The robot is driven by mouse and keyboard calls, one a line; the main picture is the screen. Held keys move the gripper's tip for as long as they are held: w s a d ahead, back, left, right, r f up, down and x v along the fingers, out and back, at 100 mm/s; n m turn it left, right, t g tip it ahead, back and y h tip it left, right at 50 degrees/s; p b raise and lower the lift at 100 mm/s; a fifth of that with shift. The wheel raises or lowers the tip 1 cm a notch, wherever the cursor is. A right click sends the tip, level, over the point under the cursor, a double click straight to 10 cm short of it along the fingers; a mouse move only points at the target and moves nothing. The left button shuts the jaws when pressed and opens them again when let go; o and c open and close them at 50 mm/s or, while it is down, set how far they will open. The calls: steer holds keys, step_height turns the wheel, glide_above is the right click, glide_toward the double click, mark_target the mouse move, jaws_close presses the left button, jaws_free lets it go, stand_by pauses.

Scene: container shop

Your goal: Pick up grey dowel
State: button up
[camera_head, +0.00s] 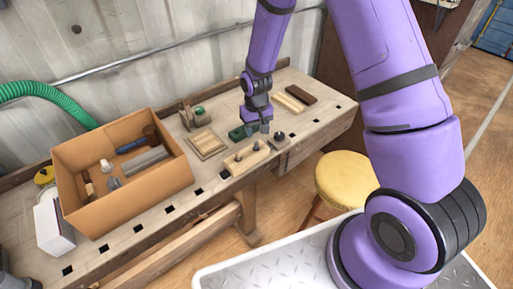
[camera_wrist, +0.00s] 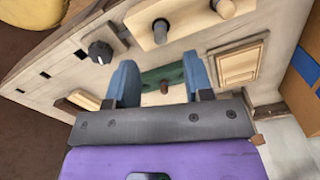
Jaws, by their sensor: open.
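In the wrist view, one peg (camera_wrist: 160,32) stands ahead of my fingers and the other (camera_wrist: 224,8) is at the top edge. My gripper (camera_head: 257,131) is low over the bench, behind the block. In the wrist view its blue fingers (camera_wrist: 161,62) are apart, with nothing held. A green plate (camera_wrist: 172,74) with a brown peg (camera_wrist: 164,87) shows between and beyond the fingers; the plate is partly hidden by my gripper.
A dark knob-like part (camera_head: 280,137) is right of the block. Pale wooden frames (camera_head: 207,144) lie to its left. A cardboard box (camera_head: 84,222) with tools and grey parts stands on the left of the bench. A yellow stool (camera_head: 346,176) stands in front.

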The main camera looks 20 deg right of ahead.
mark_target(256, 142)
steer(key=shift+w+f, duration=0.1)
steer(key=shift+f, duration=3.5)
jaws_close()
